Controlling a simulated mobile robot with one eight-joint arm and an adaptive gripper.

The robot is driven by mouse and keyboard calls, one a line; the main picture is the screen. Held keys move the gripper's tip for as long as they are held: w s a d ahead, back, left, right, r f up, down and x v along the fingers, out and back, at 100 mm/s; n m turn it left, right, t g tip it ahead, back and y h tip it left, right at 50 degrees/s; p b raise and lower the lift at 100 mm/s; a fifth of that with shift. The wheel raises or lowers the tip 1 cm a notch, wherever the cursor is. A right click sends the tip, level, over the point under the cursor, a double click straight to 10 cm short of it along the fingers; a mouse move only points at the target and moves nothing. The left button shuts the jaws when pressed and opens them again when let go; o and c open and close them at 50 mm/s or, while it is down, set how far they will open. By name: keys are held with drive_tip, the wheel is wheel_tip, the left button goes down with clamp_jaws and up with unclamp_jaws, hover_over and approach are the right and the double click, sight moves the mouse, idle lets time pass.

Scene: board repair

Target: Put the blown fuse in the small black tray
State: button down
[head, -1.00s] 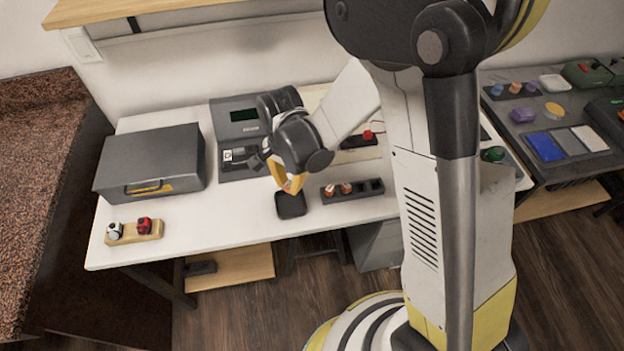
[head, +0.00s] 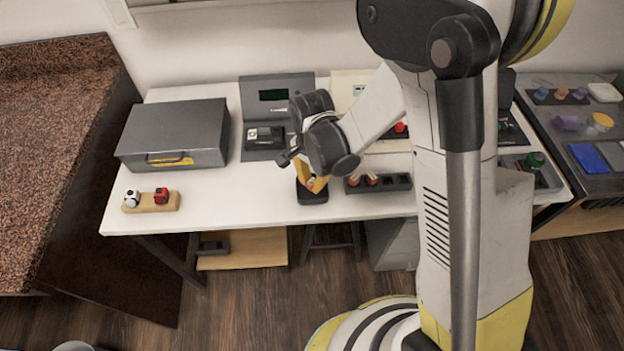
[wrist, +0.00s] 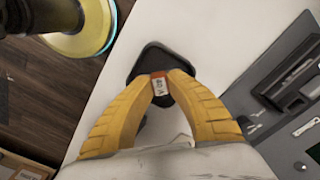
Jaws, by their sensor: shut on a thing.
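My gripper (head: 316,185) has yellow fingers and is over the small black tray (head: 311,198) near the table's front edge. In the wrist view the fingers (wrist: 159,84) are shut on a small fuse (wrist: 158,86) with a white and orange-red body. The small black tray (wrist: 152,60) lies behind and beneath the fingertips in that view. I cannot tell whether the fuse touches the tray floor. In the head view the fuse is mostly hidden by the fingers.
A dark rack (head: 392,183) with orange-topped pieces stands right of the tray. A grey case (head: 174,133) is at the left, with a wooden block (head: 151,203) holding a white and a red piece in front. A grey tester (head: 262,143) stands behind.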

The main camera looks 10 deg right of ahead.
drive_tip(key=c, duration=1.3)
unclamp_jaws()
drive_tip(key=shift+c, duration=0.2)
drive_tip(key=shift+r, duration=0.1)
wheel_tip(320, 180, up, 12)
drive_tip(key=s+d+r+n+t, duration=0.7)
drive_tip(key=s+d+r+n, duration=0.2)
drive_tip(key=d, duration=0.4)
drive_tip(key=shift+d+v, duration=0.25)
drive_tip(key=shift+v, duration=1.4)
